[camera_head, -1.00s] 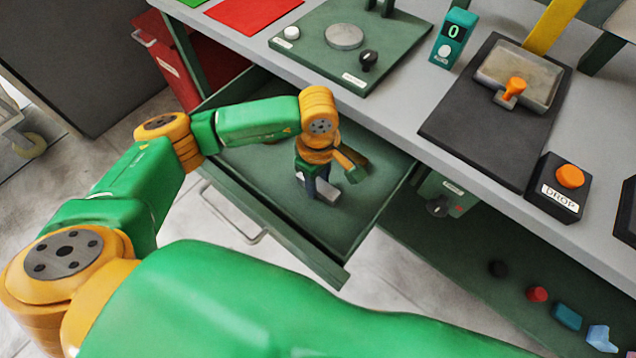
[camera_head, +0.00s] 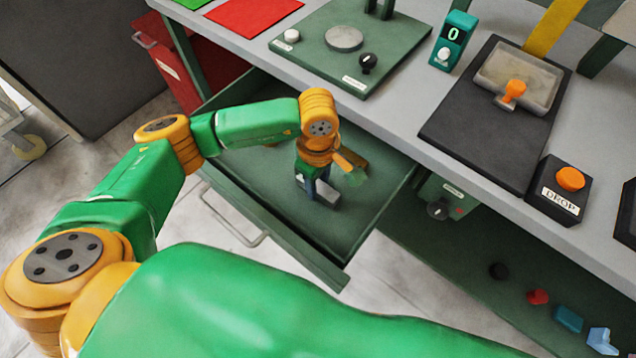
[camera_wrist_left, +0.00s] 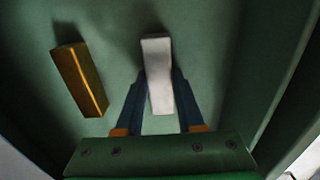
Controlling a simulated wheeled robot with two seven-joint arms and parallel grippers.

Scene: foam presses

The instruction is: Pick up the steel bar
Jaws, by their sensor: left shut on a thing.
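The steel bar (camera_wrist_left: 157,75) is a pale grey block inside the open green drawer (camera_head: 345,262). In the left wrist view it sits between the two dark fingers of my left gripper (camera_wrist_left: 158,95), which is shut on it. In the head view my left gripper (camera_head: 318,190) reaches down into the drawer, and part of the steel bar (camera_head: 327,195) shows beside the fingers. The rest is hidden by the gripper. I cannot tell whether the bar touches the drawer floor. My right gripper is not in view.
A brass-coloured bar (camera_wrist_left: 80,80) lies in the drawer to the left of the steel bar, apart from it. Drawer walls surround the gripper. The grey worktop (camera_head: 405,110) overhangs behind, with a green plate (camera_head: 350,45), a black press base (camera_head: 470,135) and a DROP button box (camera_head: 559,188).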

